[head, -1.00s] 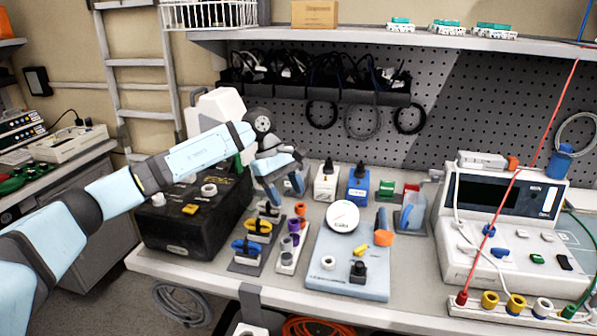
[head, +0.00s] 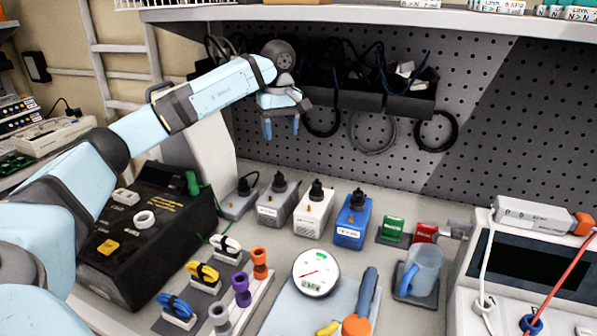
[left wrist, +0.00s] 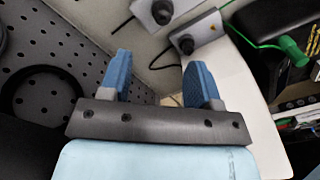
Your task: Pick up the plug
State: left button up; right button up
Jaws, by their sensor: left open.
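Several black plugs stand upright along the back of the bench: one on a low grey block (head: 245,186), one on a grey box (head: 278,184), one on a white box (head: 316,190), and one on a blue box (head: 358,201). The task does not say which plug is meant. My left gripper (head: 281,130) is open and empty, fingers pointing down, in the air above and behind the row, before the pegboard. In the left wrist view, two black plugs on grey blocks (left wrist: 185,44) show beyond the spread fingers, with nothing between them. My right gripper is out of view.
A black case (head: 150,235) stands left of the row. Coloured cable holders (head: 203,275), a round dial (head: 316,271) and a blue jug (head: 421,268) stand in front. A pegboard (head: 480,140) with a black cable tray (head: 410,102) is close behind my gripper.

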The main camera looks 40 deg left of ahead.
pick_arm(q)
send_over(279, 175)
jog(key=f, duration=0.7)
jog(key=shift+d+f+b, duration=0.2)
jog(key=shift+f+b, duration=0.05)
jog(key=shift+b, duration=0.05)
jog(key=shift+f, duration=0.45)
jog(key=f, duration=0.5)
jog(key=shift+a, duration=0.3)
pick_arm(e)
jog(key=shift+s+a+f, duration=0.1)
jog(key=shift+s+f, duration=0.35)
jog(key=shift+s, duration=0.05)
pick_arm(q)
jog(key=shift+c, duration=0.5)
jog(key=c, duration=0.9)
